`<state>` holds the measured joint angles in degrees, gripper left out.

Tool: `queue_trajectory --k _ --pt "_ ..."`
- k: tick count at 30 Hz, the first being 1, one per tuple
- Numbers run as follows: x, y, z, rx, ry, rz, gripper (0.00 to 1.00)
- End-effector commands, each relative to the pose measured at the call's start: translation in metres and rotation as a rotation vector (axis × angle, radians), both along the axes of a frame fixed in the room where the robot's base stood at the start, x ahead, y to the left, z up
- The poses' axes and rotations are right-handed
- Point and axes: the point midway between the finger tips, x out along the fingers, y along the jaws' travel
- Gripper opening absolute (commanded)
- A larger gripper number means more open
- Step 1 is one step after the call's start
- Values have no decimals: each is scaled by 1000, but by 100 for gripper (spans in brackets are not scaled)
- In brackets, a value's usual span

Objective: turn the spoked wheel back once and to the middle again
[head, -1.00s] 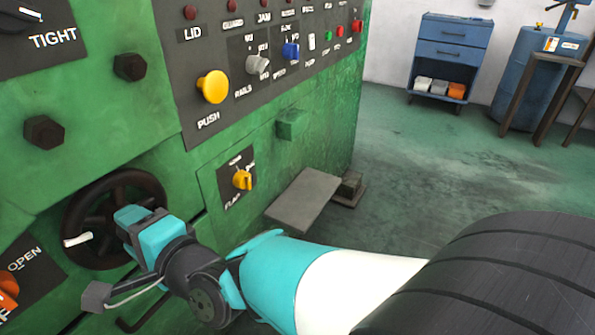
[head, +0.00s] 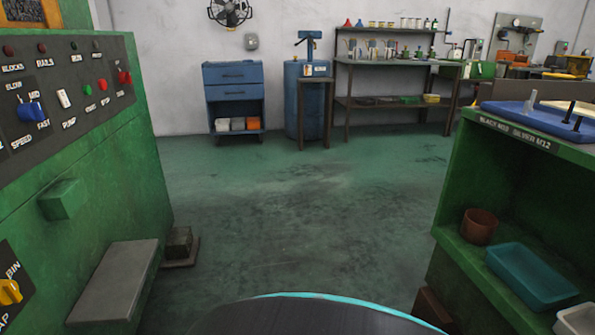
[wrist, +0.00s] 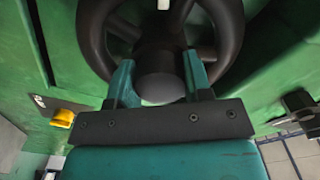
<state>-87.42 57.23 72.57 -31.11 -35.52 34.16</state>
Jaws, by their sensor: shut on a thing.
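The dark spoked wheel (wrist: 228,35) fills the top of the wrist view against the green machine. Its round hub (wrist: 160,80) is between the two teal fingers of my gripper (wrist: 159,82). My gripper is shut on the hub, with a finger on each side. A small white piece (wrist: 163,4) shows at the wheel's top edge in the wrist view; most of it is cut off. The wheel and my gripper are both out of the head view.
A yellow knob (wrist: 63,117) is left of my gripper; a dark lever (wrist: 298,108) is to the right. In the head view, the green control panel (head: 60,150) is left. A green shelf unit (head: 545,150) is right. Open floor (head: 300,210) lies between.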

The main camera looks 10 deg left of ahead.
Motion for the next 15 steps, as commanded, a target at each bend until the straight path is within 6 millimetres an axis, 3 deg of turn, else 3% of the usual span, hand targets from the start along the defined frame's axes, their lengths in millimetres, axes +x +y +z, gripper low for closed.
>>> queue_trajectory --k 15 --pt "-12 3 -1 22 -56 18 3"
